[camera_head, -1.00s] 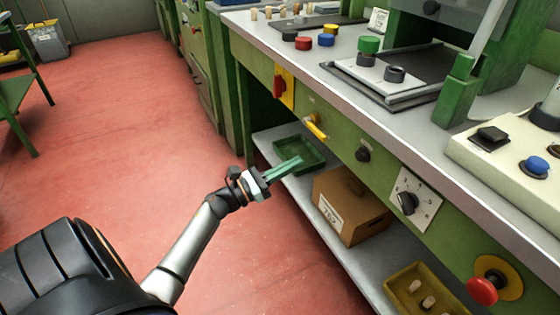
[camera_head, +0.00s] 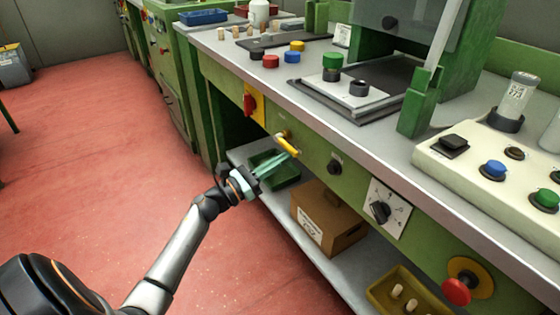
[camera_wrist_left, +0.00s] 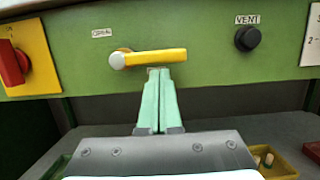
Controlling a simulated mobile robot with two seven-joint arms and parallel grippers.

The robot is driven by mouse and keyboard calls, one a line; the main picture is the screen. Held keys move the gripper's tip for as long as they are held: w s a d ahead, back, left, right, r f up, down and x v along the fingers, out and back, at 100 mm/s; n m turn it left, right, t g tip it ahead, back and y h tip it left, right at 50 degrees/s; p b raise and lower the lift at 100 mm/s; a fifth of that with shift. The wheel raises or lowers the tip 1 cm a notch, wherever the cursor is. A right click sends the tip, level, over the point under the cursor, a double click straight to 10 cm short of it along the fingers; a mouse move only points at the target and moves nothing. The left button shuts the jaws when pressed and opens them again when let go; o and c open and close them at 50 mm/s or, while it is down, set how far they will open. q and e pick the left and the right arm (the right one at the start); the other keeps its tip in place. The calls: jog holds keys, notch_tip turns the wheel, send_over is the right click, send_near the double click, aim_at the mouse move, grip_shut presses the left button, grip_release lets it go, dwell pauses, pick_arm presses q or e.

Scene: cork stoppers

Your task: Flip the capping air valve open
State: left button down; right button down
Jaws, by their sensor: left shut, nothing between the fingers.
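The air valve's yellow lever (camera_head: 288,145) is on the green front panel of the bench. In the left wrist view the lever (camera_wrist_left: 155,58) lies about level, reaching right from a pale round pivot. A small white label above the pivot is hard to read. My left gripper (camera_head: 289,157) is shut and empty. In the left wrist view its pale green fingertips (camera_wrist_left: 158,72) are together just below the lever's middle; I cannot tell whether they touch it. My right gripper is not in view.
A red switch on a yellow plate (camera_wrist_left: 10,62) is left of the valve and a black VENT knob (camera_wrist_left: 247,39) is right of it. Below, a shelf holds a green tray (camera_head: 288,181), a cardboard box (camera_head: 325,225) and a yellow tray with corks (camera_head: 380,294). Red floor lies left.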

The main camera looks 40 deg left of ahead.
pick_arm(q)
jog(key=shift+r, duration=0.1)
jog(key=shift+r+n+p, duration=0.1)
jog(key=shift+n+p, duration=0.2)
jog(key=shift+n, duration=0.1)
